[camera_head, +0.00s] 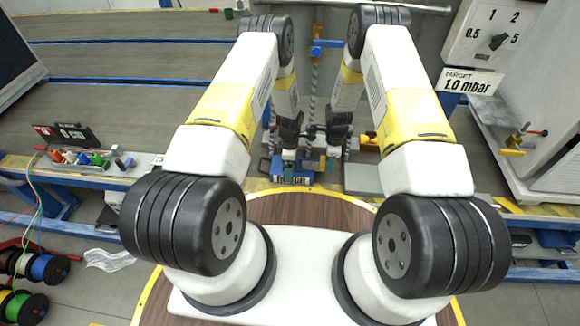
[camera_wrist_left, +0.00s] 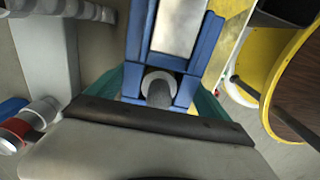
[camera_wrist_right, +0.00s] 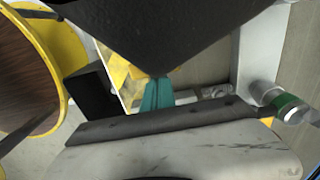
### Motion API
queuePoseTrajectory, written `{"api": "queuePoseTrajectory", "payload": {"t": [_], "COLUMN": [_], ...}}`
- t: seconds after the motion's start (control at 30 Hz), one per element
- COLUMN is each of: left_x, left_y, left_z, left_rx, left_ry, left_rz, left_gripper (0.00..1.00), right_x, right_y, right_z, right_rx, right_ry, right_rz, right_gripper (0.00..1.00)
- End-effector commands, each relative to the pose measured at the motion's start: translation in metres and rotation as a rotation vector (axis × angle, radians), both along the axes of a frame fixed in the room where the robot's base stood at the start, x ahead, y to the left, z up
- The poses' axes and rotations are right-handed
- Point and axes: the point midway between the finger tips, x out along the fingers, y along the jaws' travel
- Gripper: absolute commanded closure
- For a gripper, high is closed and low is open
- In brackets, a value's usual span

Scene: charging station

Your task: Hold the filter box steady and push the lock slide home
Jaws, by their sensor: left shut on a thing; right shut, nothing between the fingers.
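The filter box appears to be the blue-framed body with a pale panel (camera_wrist_left: 180,25) in the left wrist view. A grey round stub in a white ring (camera_wrist_left: 158,88) sits at its near end. My left gripper (camera_wrist_left: 157,98) is shut on the blue body, one teal fingertip on each side. In the head view the blue body (camera_head: 291,180) is small, below my left gripper (camera_head: 289,152). My right gripper (camera_wrist_right: 158,95) has its teal fingertips together, empty, over a yellow surface; it also shows in the head view (camera_head: 336,146). I cannot clearly make out the lock slide.
A metal cylinder with a red band (camera_wrist_left: 22,128) and one with a green band (camera_wrist_right: 291,107) stand beside the work area. A black block (camera_wrist_right: 90,96) is left of my right fingers. A dial panel (camera_head: 493,38) stands at right, small coloured parts (camera_head: 85,157) at left.

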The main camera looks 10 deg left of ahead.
Motion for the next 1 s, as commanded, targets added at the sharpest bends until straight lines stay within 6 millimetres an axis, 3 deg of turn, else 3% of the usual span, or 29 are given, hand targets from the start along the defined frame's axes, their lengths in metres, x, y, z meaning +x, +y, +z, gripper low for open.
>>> {"api": "queuePoseTrajectory", "payload": {"t": [1.0], "left_x": [0.001], "left_y": [-0.001], "left_z": [0.001], "left_rx": [-0.001], "left_ry": [-0.001], "left_rz": [0.0], "left_gripper": [0.67], "right_x": [0.0], "right_y": [0.021], "right_z": [0.0], "right_rx": [0.0], "right_ry": [0.001], "right_rz": [0.001], "right_gripper": [1.0]}}
